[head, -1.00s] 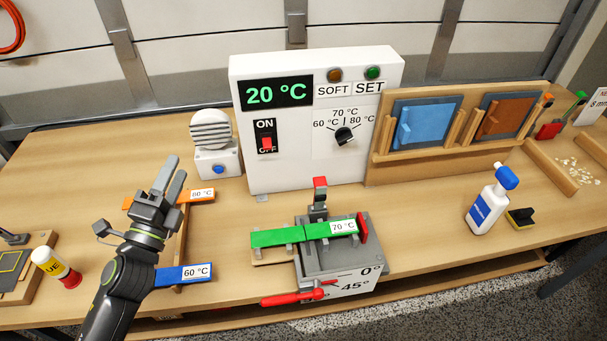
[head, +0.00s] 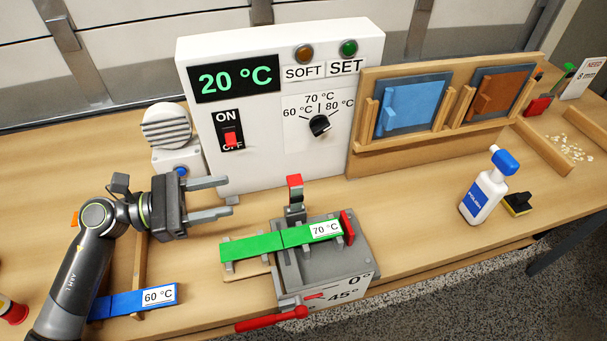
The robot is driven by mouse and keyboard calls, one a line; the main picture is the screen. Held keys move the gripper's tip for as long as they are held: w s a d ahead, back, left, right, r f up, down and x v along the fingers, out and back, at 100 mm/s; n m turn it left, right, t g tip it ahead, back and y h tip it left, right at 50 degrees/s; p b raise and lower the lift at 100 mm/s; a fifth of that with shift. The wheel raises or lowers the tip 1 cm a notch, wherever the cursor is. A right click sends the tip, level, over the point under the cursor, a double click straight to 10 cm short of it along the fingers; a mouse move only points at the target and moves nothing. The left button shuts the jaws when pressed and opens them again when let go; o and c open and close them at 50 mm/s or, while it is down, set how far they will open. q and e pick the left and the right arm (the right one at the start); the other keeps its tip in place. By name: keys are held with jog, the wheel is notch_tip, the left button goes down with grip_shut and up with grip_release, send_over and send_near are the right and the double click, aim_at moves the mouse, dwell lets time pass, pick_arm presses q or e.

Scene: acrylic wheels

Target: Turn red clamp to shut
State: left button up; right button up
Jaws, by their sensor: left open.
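The clamp with the red tip (head: 295,181) stands upright at the back edge of the grey fixture (head: 320,263). A green strip labelled 70 °C (head: 265,243) lies across the fixture, in front of the clamp. A red lever (head: 272,319) sits at the fixture's front by the 0° and 45° marks. My left gripper (head: 230,198) is open and empty, left of the clamp and apart from it. Its fingers point right towards the clamp. My right gripper is not in view.
A white control box (head: 270,150) reading 20 °C stands close behind the clamp. A blue strip labelled 60 °C (head: 135,300) lies below my left arm. A white bottle (head: 485,195) and a sponge (head: 518,204) stand to the right, with clear table between.

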aim_at(294, 180)
pick_arm(q)
jog(key=p+x, duration=0.5)
jog(key=x, duration=0.9)
jog(key=shift+w+d+r+p, duration=0.1)
jog(key=shift+d+p, duration=0.1)
jog(key=shift+p, duration=0.15)
jog(key=shift+x, duration=0.85)
jog(key=shift+d, duration=0.1)
grip_shut()
